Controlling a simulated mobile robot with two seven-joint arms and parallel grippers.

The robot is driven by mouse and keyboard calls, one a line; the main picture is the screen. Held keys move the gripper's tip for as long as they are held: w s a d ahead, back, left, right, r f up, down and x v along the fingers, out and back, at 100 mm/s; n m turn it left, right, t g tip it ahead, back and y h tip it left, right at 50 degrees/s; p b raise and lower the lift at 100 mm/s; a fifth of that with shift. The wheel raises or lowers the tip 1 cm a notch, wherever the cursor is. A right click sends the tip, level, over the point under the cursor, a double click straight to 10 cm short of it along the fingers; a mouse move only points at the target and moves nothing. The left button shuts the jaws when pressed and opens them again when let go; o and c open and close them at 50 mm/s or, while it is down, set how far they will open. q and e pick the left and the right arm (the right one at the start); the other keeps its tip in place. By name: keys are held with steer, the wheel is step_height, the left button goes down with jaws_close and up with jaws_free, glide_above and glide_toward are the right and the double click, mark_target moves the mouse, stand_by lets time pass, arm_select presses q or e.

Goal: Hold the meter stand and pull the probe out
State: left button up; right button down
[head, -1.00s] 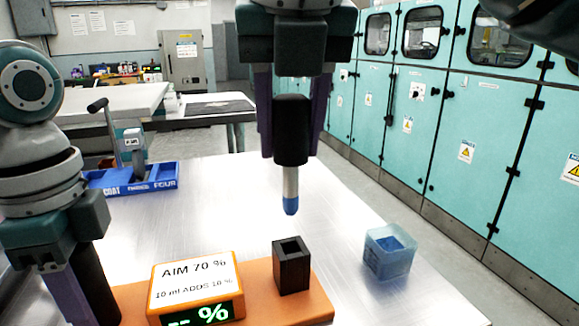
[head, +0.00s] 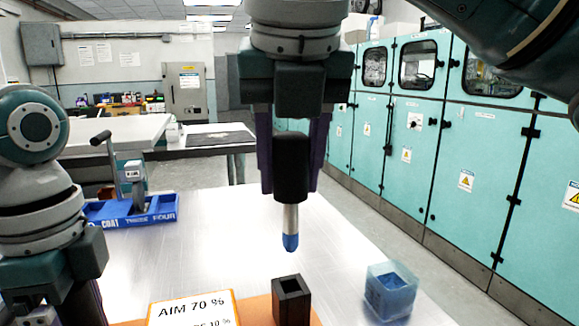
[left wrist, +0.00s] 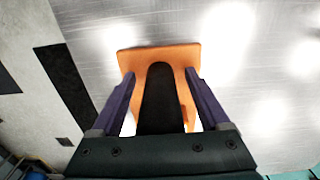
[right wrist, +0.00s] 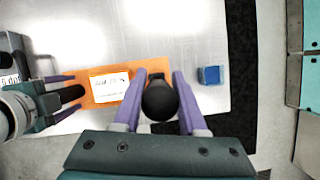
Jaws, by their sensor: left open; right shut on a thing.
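My right gripper (head: 289,185) is shut on the black handle of the probe (head: 291,217), whose metal shaft and blue tip hang upright in the air. The tip is above and apart from the open black socket (head: 291,302) of the meter stand. The stand's orange base (left wrist: 128,60) carries a meter with an "AIM 70 %" label (head: 190,308), cut off at the bottom of the head view. My left gripper (left wrist: 160,76) is open, with its fingers on both sides of the stand's black grip (left wrist: 160,105). Contact there cannot be told.
A translucent blue cup (head: 391,290) stands to the right of the socket. A blue tray (head: 160,210) with an upright grey tool lies at the back left. The metal table (head: 235,225) is clear between them. Teal cabinets (head: 465,150) line the right side.

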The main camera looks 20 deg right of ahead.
arm_select(q)
step_height(320, 180, up, 8)
steer(key=p, duration=0.8)
steer(key=shift+f, duration=0.25)
arm_select(e)
step_height(320, 180, up, 8)
steer(key=shift+r, duration=0.2)
arm_select(q)
steer(key=shift+r+p, duration=0.1)
steer(key=shift+p, duration=0.25)
arm_select(e)
steer(key=shift+r, duration=0.1)
arm_select(q)
step_height(320, 180, up, 9)
steer(key=p, duration=0.9)
steer(key=shift+p, duration=0.4)
arm_select(e)
step_height(320, 180, up, 10)
